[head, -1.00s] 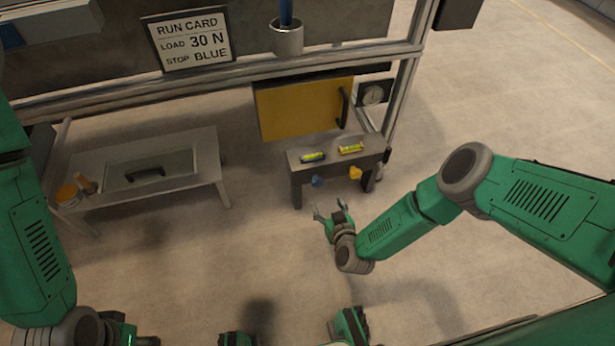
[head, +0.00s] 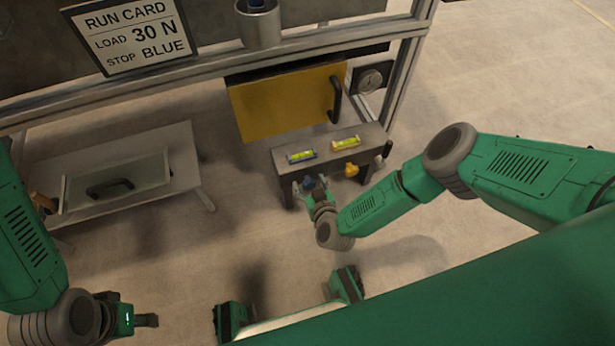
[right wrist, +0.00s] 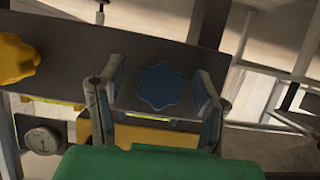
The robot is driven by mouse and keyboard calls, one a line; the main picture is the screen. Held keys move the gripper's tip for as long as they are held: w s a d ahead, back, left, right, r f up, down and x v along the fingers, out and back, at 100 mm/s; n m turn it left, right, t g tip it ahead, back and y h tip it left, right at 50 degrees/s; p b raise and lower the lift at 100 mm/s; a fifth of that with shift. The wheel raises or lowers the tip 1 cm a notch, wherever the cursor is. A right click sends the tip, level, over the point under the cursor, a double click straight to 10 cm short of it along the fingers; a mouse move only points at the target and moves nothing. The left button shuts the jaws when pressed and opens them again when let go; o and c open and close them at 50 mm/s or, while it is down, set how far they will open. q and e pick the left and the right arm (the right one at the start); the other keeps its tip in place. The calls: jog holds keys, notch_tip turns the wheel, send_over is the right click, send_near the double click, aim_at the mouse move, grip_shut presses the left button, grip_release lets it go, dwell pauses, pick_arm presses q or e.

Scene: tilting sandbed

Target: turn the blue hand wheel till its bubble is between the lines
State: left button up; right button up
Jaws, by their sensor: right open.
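The blue hand wheel (head: 308,183) is on the front of a low grey stand (head: 283,171). It also shows as a lobed blue knob in the right wrist view (right wrist: 163,87). My right gripper (head: 309,187) is open, with a finger on each side of the wheel; gaps show between fingers and wheel. On the stand top lies a blue-framed level vial (head: 302,156), its bubble too small to make out against the lines. My left gripper (head: 146,320) is at the lower left, far from the stand; its finger state is unclear.
A yellow hand wheel (head: 351,170) and yellow-framed vial (head: 346,143) sit just right of the blue ones. A yellow panel (head: 285,103) with a black handle, a dial (head: 371,78) and a run card (head: 136,31) reading "STOP BLUE" are behind. Floor in front is open.

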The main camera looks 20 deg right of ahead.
jog(key=shift+d, duration=0.15)
jog(key=shift+a, duration=0.4)
jog(key=c, duration=1.2)
jog(key=shift+d+r+n, duration=0.1)
jog(key=shift+d+n, duration=0.05)
jog(key=shift+n, duration=0.15)
jog(key=shift+n+h+p, duration=0.35)
jog(key=shift+n+h, duration=0.45)
jog(key=shift+n, duration=0.1)
jog(key=shift+n+h+b, duration=0.3)
jog(key=shift+n+h, duration=0.5)
jog(key=shift+n, duration=0.3)
jog(key=shift+s+t, duration=0.1)
jog(key=shift+t, duration=0.2)
jog(key=o, duration=1.2)
